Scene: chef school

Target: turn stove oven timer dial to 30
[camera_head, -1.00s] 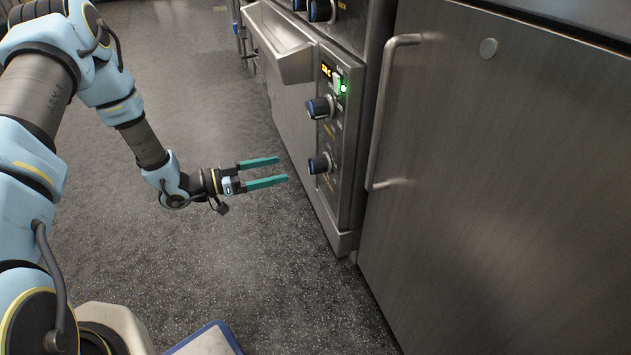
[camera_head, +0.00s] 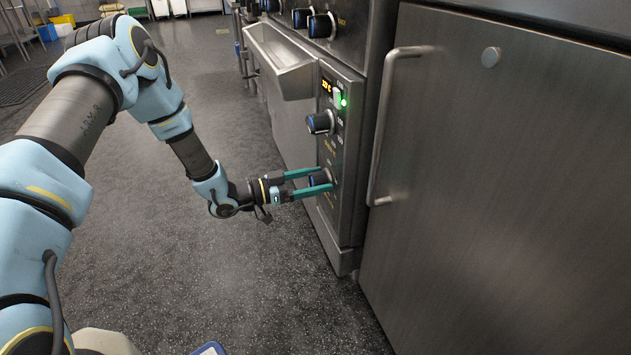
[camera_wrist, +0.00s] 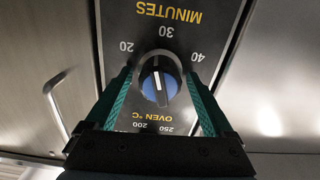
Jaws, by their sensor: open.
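The timer dial (camera_head: 319,181) is the lower of two dark, blue-faced knobs on the steel stove panel (camera_head: 347,222). In the wrist view the dial (camera_wrist: 160,82) shows a blue face with a pale, nearly upright line. Upside-down labels 20, 30, 40 and MINUTES (camera_wrist: 167,14) lie above it in the picture. Which end of the line is the pointer, I cannot tell. My gripper (camera_head: 326,178) is open, with one teal finger on each side of the dial. In the wrist view a narrow gap seems to show beside the dial; contact is unclear.
The oven temperature knob (camera_head: 320,122) sits just above on the same panel, below a lit green light and display (camera_head: 327,87). A steel door with a vertical handle (camera_head: 381,130) is to the right. A steel tray-like ledge (camera_head: 281,62) juts out at upper left.

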